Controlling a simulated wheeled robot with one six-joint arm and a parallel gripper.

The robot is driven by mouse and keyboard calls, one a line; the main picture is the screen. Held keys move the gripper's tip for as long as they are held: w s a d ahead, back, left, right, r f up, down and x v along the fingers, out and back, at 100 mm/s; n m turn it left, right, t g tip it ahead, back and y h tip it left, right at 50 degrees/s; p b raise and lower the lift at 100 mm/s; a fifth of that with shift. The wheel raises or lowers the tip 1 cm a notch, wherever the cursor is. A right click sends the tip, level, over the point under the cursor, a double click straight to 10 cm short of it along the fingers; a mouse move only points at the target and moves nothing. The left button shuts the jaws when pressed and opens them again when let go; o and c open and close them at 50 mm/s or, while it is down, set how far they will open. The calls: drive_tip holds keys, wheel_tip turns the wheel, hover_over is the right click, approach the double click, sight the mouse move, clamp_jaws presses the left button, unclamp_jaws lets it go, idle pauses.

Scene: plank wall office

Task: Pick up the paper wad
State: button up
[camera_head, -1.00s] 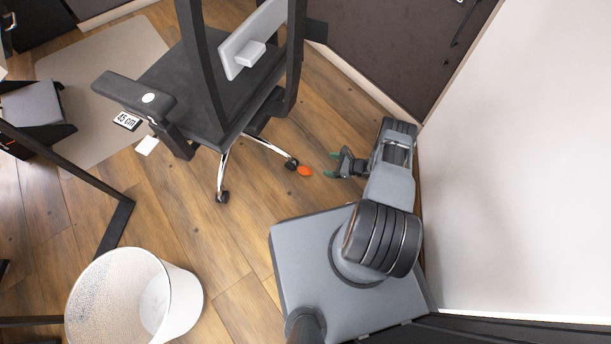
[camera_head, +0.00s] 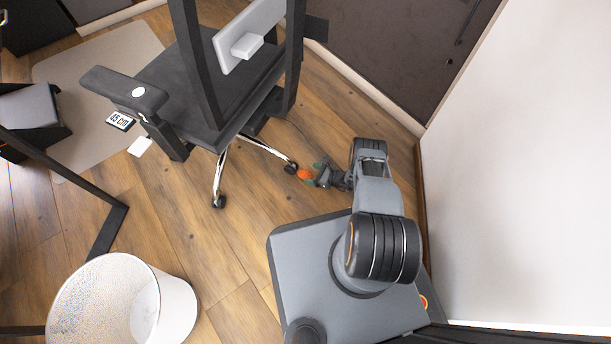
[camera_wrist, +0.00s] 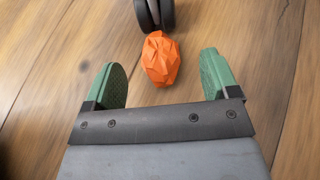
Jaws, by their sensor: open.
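The paper wad (camera_wrist: 160,59) is an orange crumpled ball on the wood floor, right beside a black chair caster (camera_wrist: 154,14). In the head view the wad (camera_head: 304,174) lies at the end of a chair leg. My gripper (camera_wrist: 163,76) is open, with green finger pads on either side of the view. The wad is between the lines of the two fingers, at about their tips and slightly beyond, with a gap on each side. In the head view my gripper (camera_head: 319,174) is low and close to the wad's right side.
The office chair (camera_head: 215,95) stands over the wad's left, its chrome legs near the floor. A white waste bin (camera_head: 176,305) stands at the lower left. A dark panel and white wall (camera_head: 520,180) bound the right. Open floor lies between bin and chair.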

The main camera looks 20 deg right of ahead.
sight(306, 172)
drive_tip(key=b+x, duration=0.1)
drive_tip(key=x, duration=0.2)
drive_tip(key=shift+w+a+f+b, duration=0.1)
drive_tip(key=shift+a+f+b, duration=0.15)
drive_tip(key=shift+f+b, duration=0.05)
drive_tip(key=shift+w+a, duration=0.3)
drive_tip(key=shift+a, duration=0.05)
drive_tip(key=shift+c, duration=0.2)
drive_tip(key=c, duration=1)
drive_tip(key=shift+o, duration=0.2)
